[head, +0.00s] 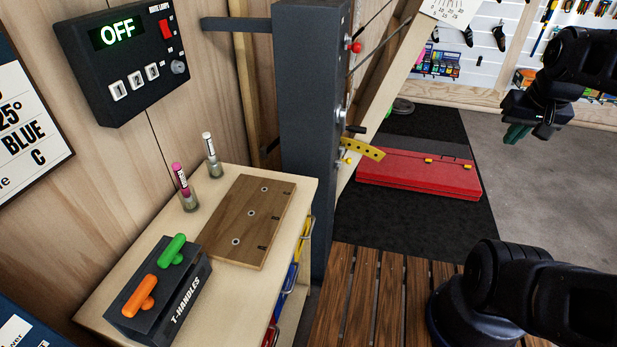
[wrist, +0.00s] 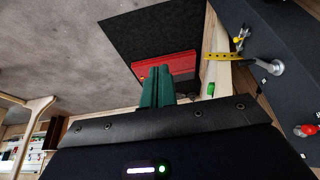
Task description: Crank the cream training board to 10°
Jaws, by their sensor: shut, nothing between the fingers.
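The cream training board (head: 383,85) leans at a slant beside the dark post (head: 313,100), with an angle scale plate (head: 449,10) near its top. The plate's reading is too small to tell. A crank (head: 355,129) with a dark grip sticks out from the post; what looks like its silver arm shows in the wrist view (wrist: 270,68). A yellow holed strip (head: 362,148) runs from the post across the board; it also shows in the wrist view (wrist: 224,57). My gripper (head: 517,133) is shut and empty, well right of the crank; its green fingertips show in the wrist view (wrist: 157,84).
A red knob (head: 355,46) is higher on the post. A cabinet (head: 222,174) with a wooden plate and T-handles block stands left. A slatted bench (head: 375,295) is in front. Grey floor is clear at right.

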